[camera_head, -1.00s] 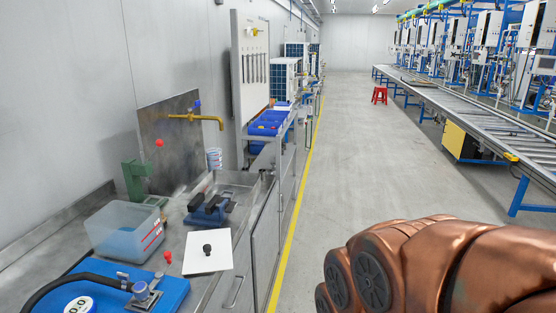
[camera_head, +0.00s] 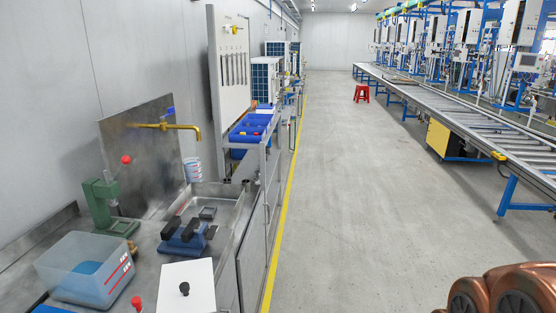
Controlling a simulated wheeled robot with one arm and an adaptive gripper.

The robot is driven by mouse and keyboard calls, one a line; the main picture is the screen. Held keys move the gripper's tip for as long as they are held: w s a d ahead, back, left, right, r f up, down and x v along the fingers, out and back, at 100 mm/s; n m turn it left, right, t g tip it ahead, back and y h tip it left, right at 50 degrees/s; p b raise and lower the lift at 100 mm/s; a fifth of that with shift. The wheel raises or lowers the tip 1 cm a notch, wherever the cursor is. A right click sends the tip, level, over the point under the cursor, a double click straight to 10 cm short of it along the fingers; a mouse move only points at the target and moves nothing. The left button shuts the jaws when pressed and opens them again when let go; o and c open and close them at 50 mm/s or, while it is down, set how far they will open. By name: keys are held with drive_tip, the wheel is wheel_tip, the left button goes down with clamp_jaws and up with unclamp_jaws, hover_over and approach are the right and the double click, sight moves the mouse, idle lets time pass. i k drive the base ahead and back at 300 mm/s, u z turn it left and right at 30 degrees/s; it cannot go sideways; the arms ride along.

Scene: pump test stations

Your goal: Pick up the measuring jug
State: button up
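A small whitish cup with blue markings (camera_head: 193,170) stands at the back of the workbench, beside the sink and against the grey splash panel. It may be the measuring jug, but it is too small to tell for sure. A translucent box-shaped tub (camera_head: 85,270) with blue content and red marks on its side stands at the near left of the bench. My gripper is not in view. Only copper-coloured links of my arm show at the bottom right, away from the bench.
A green stand (camera_head: 103,205), a blue clamp-like device with dark handles (camera_head: 185,240) and a white plate with a black knob (camera_head: 187,287) stand on the bench. A brass tap (camera_head: 168,126) juts over the sink. The aisle floor (camera_head: 340,190) is clear; a red stool (camera_head: 361,93) stands far off.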

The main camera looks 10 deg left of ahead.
sight(193, 171)
drive_tip(key=i, duration=3.95)
drive_tip(key=u, duration=3.6)
